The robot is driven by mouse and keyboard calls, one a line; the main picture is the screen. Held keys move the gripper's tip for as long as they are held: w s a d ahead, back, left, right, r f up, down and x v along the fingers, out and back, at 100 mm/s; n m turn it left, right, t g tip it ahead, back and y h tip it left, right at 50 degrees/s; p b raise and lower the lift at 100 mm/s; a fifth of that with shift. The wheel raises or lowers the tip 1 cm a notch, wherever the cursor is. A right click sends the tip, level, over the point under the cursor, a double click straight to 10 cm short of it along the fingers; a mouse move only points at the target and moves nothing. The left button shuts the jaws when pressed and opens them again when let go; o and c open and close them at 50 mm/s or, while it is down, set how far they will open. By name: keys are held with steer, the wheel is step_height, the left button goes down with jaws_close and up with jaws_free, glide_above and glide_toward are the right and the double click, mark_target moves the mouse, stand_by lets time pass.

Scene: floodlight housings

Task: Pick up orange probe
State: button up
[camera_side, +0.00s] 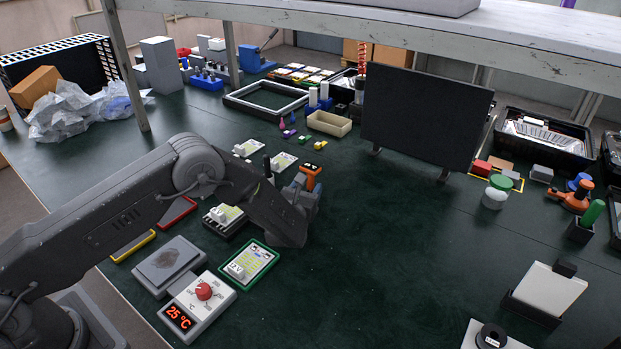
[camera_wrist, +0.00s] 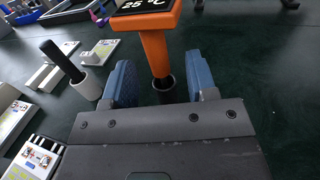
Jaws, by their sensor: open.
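The orange probe (camera_wrist: 155,42) stands upright in the wrist view, with a dark display reading 25 °C on its head. Its lower end sits in a dark round holder (camera_wrist: 164,85). My gripper (camera_wrist: 160,82) is open, with one blue finger on each side of the probe's shaft; I cannot tell whether either finger touches it. In the side view the probe's orange head (camera_side: 311,170) rises just above my gripper (camera_side: 300,192), and my arm hides its lower part.
A black-handled tool stands in a white cup (camera_wrist: 90,86) left of my gripper. A hot plate with a red knob (camera_side: 203,291) and a green-framed card (camera_side: 249,264) lie in front. A black panel (camera_side: 425,115) stands behind to the right. The middle of the table is clear.

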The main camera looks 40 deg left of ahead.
mark_target(309, 184)
steer(key=shift+x, duration=2.45)
steer(key=shift+a+f, duration=0.1)
jaws_close()
